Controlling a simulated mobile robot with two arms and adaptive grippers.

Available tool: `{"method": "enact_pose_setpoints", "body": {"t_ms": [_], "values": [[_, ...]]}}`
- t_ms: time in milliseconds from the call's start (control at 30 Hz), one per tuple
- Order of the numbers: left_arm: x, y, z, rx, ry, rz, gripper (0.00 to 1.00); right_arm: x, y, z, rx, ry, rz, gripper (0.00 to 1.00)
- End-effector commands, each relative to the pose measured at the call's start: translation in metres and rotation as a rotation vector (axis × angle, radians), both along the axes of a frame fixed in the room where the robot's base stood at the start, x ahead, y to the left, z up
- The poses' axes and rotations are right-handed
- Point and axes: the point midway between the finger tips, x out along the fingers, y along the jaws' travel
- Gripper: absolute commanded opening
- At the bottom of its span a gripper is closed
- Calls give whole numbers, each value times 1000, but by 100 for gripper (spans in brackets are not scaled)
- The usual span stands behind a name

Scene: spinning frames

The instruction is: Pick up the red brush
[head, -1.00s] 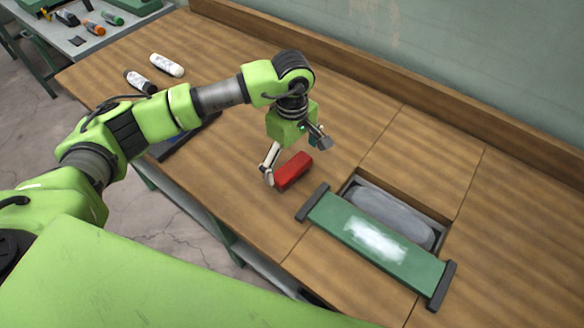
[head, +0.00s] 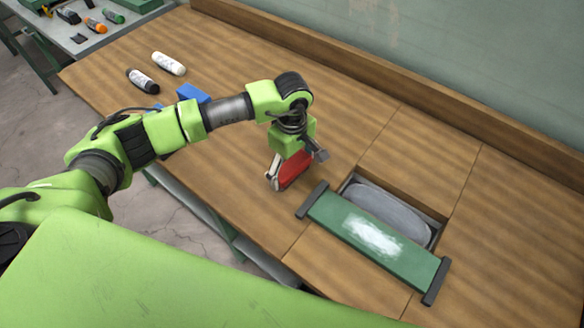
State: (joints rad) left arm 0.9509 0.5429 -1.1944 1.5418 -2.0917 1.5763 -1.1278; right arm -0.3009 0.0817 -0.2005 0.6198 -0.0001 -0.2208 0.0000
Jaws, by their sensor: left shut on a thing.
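The red brush (head: 294,171) is a small red block on the wooden table, left of the green board. My left gripper (head: 296,172) is right over it, with one finger on its left side and the other at its right. The gripper is shut on the red brush and hides its upper part. I cannot tell whether the brush touches the table. My right gripper does not show.
A green board (head: 410,258) with dark end grips lies by a recess (head: 392,214) in the table. A white bottle (head: 168,63), a dark bottle (head: 143,81) and a blue object (head: 193,94) are at the back left. A raised wooden edge (head: 400,87) runs along the wall.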

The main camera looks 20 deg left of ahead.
Motion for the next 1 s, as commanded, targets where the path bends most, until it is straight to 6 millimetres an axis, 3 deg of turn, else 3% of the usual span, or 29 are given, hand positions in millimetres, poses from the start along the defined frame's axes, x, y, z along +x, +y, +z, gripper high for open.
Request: {"method": "enact_pose_setpoints", "body": {"t_ms": [233,400,667,800,1000], "values": [[1,0,7,-1,-4,-1,60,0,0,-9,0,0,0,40],[0,-1,31,-1,-7,-3,60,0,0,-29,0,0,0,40],[-51,-21,91,0,-8,-8,60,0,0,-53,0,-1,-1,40],[-84,-35,105,0,-5,-8,60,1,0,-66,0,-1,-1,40],[-115,-48,122,-1,-3,-4,60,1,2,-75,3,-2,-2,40]]}}
